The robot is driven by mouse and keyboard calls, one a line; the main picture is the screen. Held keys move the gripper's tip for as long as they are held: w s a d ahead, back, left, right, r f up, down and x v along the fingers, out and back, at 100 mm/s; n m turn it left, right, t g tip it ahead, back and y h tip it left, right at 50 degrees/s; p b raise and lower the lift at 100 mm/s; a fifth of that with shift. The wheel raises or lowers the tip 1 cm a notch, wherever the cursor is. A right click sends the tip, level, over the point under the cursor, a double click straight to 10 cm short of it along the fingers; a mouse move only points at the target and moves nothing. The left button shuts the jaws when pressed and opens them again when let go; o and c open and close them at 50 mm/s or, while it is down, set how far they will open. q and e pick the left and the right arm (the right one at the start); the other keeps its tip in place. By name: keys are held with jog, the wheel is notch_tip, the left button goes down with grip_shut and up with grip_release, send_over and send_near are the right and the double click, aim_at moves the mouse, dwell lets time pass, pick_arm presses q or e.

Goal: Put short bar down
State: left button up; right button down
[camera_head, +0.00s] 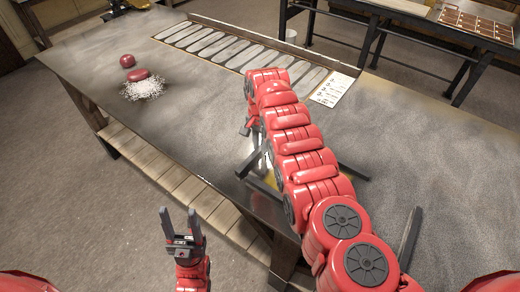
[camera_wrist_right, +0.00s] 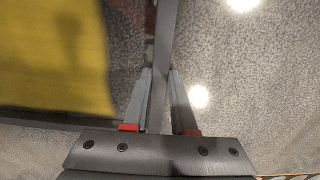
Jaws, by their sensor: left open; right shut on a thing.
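My right gripper (camera_wrist_right: 160,100) is shut on a narrow dark grey bar, the short bar (camera_wrist_right: 168,35), which runs lengthwise between its fingers in the right wrist view. In the head view a dark bar (camera_head: 252,163) shows just below the right hand, low over or on the table; I cannot tell whether it touches the surface. The right fingertips are mostly hidden by my red arm there. My left gripper (camera_head: 179,214) is open and empty, pointing up in front of the table's near edge.
The grey worktable (camera_head: 200,120) has free room left of my right arm. Other dark bars (camera_head: 352,172) lie around the arm. A yellow sheet (camera_wrist_right: 55,60) lies beside the bar.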

jog(key=shift+f, duration=0.1)
jog(key=c, duration=0.7)
grip_release()
